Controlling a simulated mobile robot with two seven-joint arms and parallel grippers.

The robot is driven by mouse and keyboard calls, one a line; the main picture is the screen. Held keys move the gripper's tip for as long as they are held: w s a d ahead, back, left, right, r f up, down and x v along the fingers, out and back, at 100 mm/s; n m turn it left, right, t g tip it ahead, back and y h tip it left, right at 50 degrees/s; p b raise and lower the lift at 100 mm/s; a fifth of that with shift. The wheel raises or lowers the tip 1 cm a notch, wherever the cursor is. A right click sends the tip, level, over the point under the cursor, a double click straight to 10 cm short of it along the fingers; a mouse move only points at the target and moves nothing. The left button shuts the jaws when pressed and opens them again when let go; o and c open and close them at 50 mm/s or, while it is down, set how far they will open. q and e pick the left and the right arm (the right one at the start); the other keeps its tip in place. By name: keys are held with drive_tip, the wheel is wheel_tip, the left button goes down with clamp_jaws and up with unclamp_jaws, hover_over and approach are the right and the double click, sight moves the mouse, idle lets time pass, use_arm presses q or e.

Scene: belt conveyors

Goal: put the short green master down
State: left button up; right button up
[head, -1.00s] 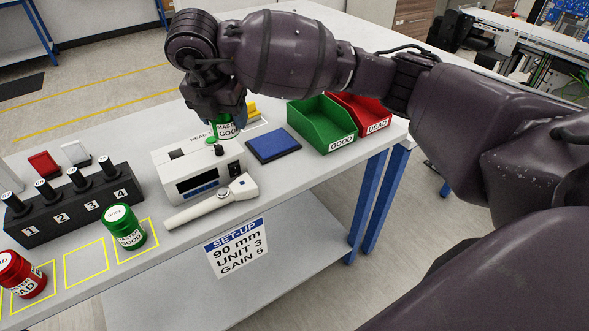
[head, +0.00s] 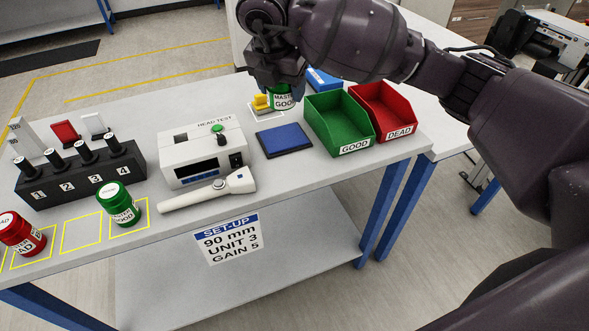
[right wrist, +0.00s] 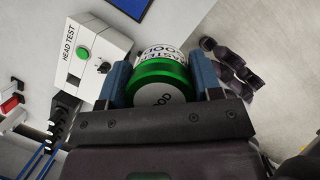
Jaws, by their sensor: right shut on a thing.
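The short green master (head: 283,101), a green jar with a white MASTER GOOD label, is in my right gripper (head: 279,86). The gripper is shut on it, behind the blue pad (head: 284,140) and beside a yellow piece (head: 261,102). In the right wrist view the jar (right wrist: 160,73) sits between the two blue fingers (right wrist: 162,82), its lettered end towards the camera. I cannot tell whether its underside touches the table. A second green GOOD jar (head: 119,204) stands in a yellow square at the table's front left. My left gripper is not in view.
The HEAD TEST unit (head: 205,157) stands left of the pad, with a white handheld tool (head: 210,189) before it. The green GOOD bin (head: 339,127) and red DEAD bin (head: 385,110) stand to the right. A red jar (head: 20,235) and numbered rack (head: 82,180) are left.

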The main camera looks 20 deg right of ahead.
drive_tip(key=shift+d+f, duration=0.15)
drive_tip(key=b, duration=0.1)
hover_over(288, 169)
wheel_tip(288, 169, down, 13)
drive_tip(key=f, duration=0.4)
drive_tip(key=f+b, duration=0.1)
drive_tip(key=f, duration=0.1)
drive_tip(key=shift+s+a, duration=0.3)
drive_tip(key=shift+s, duration=0.05)
drive_tip(key=shift+f, duration=0.3)
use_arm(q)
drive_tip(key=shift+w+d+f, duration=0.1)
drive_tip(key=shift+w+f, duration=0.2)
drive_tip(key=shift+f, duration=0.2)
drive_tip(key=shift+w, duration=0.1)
use_arm(e)
drive_tip(key=shift+f, duration=0.2)
drive_tip(key=o, duration=1.1)
drive_tip(key=shift+c, duration=0.2)
